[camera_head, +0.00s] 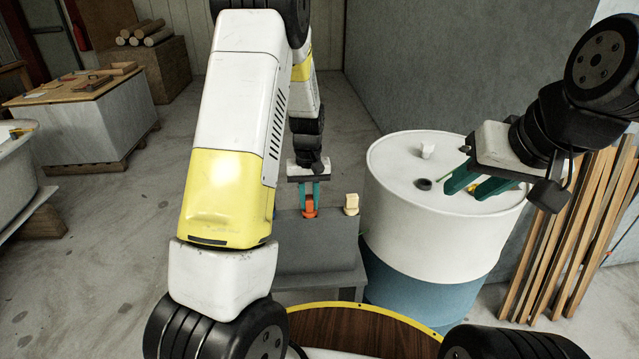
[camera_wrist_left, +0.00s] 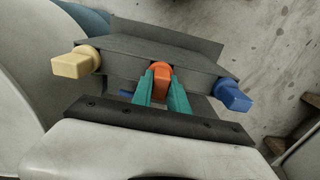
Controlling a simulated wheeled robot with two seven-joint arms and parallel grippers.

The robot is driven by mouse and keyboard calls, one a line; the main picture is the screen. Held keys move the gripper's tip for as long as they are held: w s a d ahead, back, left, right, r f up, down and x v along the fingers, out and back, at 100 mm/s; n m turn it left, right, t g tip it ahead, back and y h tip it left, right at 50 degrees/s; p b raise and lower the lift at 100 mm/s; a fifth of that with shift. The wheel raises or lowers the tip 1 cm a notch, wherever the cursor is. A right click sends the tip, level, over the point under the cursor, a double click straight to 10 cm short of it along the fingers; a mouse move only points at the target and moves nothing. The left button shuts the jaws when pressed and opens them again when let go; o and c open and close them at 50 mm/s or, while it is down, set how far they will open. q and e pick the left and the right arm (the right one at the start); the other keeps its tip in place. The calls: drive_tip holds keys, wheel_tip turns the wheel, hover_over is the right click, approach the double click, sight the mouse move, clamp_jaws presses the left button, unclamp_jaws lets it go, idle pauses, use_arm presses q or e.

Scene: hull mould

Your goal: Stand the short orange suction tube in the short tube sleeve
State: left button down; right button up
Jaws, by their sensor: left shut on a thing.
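The short orange suction tube (camera_head: 309,208) is between the green fingers of my left gripper (camera_head: 309,197), which is shut on it. It also shows in the left wrist view (camera_wrist_left: 160,80), with the fingers on either side of it. The tube is at the grey stand (camera_head: 310,240), near its top edge. I cannot tell whether its lower end is inside a sleeve or just above one; no sleeve is clearly visible. My right gripper (camera_head: 465,192) is open, with its fingers apart over the drum top.
A cream piece (camera_head: 351,203) stands at the stand's right, and a blue piece (camera_wrist_left: 233,97) at its other end. The white and blue drum (camera_head: 430,235) holds a small white cup (camera_head: 428,150) and a black ring (camera_head: 424,184). Wooden slats (camera_head: 560,250) lean at right.

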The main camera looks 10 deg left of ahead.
use_arm(q)
drive_tip(key=c, duration=1.2)
unclamp_jaws()
wheel_tip(320, 180, up, 6)
drive_tip(key=shift+w+r, duration=0.1)
drive_tip(key=shift+r, duration=0.8)
